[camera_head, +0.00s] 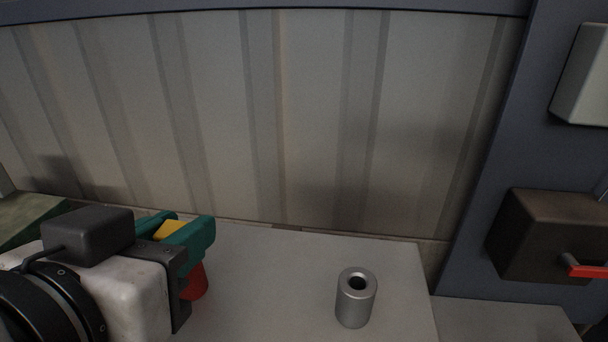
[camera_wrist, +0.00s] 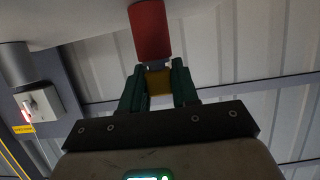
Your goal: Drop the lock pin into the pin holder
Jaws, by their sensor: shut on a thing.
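My gripper (camera_head: 190,232) is at the lower left in the head view, its green fingers shut on a yellow block. The yellow block (camera_wrist: 158,82) sits between the fingers in the wrist view. A red piece (camera_wrist: 150,30) lies past it, with a short grey part between; they look like one lock pin (camera_head: 171,230). The red end shows below the fingers in the head view; I cannot tell whether it touches the table. The pin holder (camera_head: 356,297) is a grey metal cylinder with a round hole, upright on the table, right of and apart from my gripper. It also shows in the wrist view (camera_wrist: 15,65).
The pale tabletop (camera_head: 270,285) is clear between my gripper and the holder. A ribbed wall (camera_head: 300,120) stands behind. A brown box (camera_head: 535,235) with a red handle (camera_head: 588,271) is on the right post. A green object (camera_head: 28,218) is at the far left.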

